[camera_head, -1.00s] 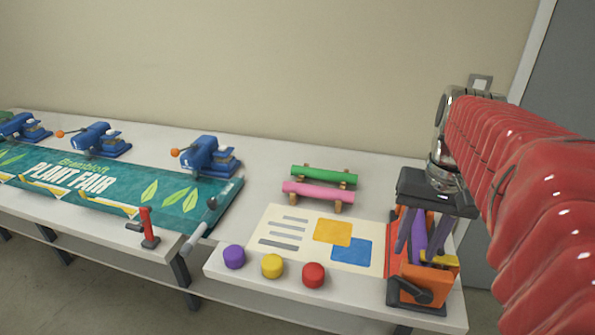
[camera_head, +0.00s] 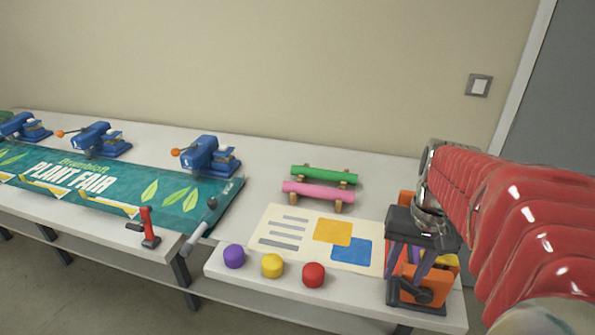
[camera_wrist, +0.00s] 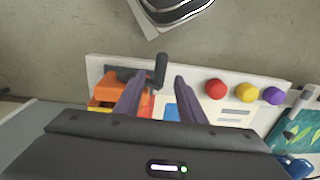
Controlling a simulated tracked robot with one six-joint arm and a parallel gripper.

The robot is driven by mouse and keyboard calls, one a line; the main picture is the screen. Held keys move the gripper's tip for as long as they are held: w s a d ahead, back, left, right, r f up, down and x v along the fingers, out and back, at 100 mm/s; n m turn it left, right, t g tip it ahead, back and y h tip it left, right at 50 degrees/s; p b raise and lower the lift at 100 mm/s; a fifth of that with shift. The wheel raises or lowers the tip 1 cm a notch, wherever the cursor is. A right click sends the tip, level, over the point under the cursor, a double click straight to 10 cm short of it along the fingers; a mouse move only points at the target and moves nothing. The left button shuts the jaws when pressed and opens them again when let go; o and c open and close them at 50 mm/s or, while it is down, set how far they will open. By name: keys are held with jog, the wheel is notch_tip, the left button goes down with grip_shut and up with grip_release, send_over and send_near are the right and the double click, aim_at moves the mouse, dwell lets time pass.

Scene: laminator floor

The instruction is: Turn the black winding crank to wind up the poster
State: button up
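The black winding crank (camera_head: 425,295) is on the front of an orange winder (camera_head: 435,288) at the right end of the bench. In the wrist view the crank's black upright handle (camera_wrist: 160,70) shows in the gap between the fingertips, apart from both. The white poster (camera_head: 285,235), with grey lines and yellow and blue blocks, lies flat, running to the winder. My gripper (camera_head: 408,272) is open and points down over the winder, hiding part of it. Its two dark fingers (camera_wrist: 155,85) are apart with nothing held. Depth between the fingertips and the handle is hard to judge.
Purple (camera_head: 234,256), yellow (camera_head: 272,265) and red (camera_head: 313,274) knobs line the bench's front edge. Green (camera_head: 325,176) and pink (camera_head: 318,194) rolls lie behind the poster. A teal banner (camera_head: 120,185), a red lever (camera_head: 148,228) and blue devices (camera_head: 208,156) stand left.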

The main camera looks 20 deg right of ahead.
aim_at(397, 289)
jog(key=shift+a+f, duration=0.1)
jog(key=shift+f, duration=2.7)
grip_shut()
